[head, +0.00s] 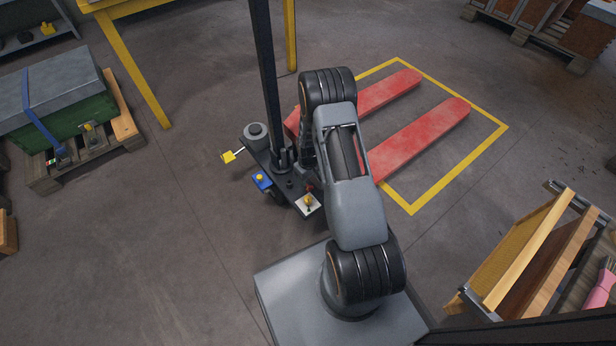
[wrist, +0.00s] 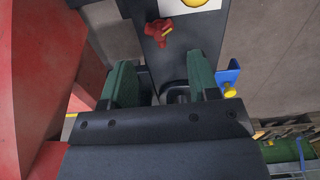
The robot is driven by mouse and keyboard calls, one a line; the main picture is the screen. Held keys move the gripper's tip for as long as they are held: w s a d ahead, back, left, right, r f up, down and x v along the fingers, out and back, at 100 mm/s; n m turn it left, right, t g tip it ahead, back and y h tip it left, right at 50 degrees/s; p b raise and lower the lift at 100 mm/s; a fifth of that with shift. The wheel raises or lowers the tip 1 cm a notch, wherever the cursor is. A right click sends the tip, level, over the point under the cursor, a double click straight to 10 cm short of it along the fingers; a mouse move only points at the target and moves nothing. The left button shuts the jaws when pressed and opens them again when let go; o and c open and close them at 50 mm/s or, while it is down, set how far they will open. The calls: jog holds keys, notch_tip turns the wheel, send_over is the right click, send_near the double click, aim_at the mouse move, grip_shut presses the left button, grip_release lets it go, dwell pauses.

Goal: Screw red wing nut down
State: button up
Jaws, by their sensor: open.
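In the head view a small red spot (head: 309,187), apparently the same nut, shows beside the white plate. My gripper (wrist: 161,75) is open, with its two green finger pads apart and nothing seen between them. In the wrist picture the nut lies beyond the fingertips, roughly centred on the gap and apart from them. In the head view my gripper is hidden by my arm.
A white plate with a yellow knob (head: 309,201) and a blue block (head: 261,181) stand close by. A yellow-tipped lever (head: 229,156) sticks out left. A dark mast (head: 266,80) rises beside my arm. Red forks (head: 420,137) lie right; open floor is left.

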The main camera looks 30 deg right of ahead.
aim_at(308, 187)
jog(key=shift+f+b, duration=2.25)
jog(key=shift+f, duration=0.85)
jog(key=c, duration=0.5)
jog(key=m, duration=0.5)
jog(key=shift+c, duration=0.2)
jog(key=shift+m, duration=1.1)
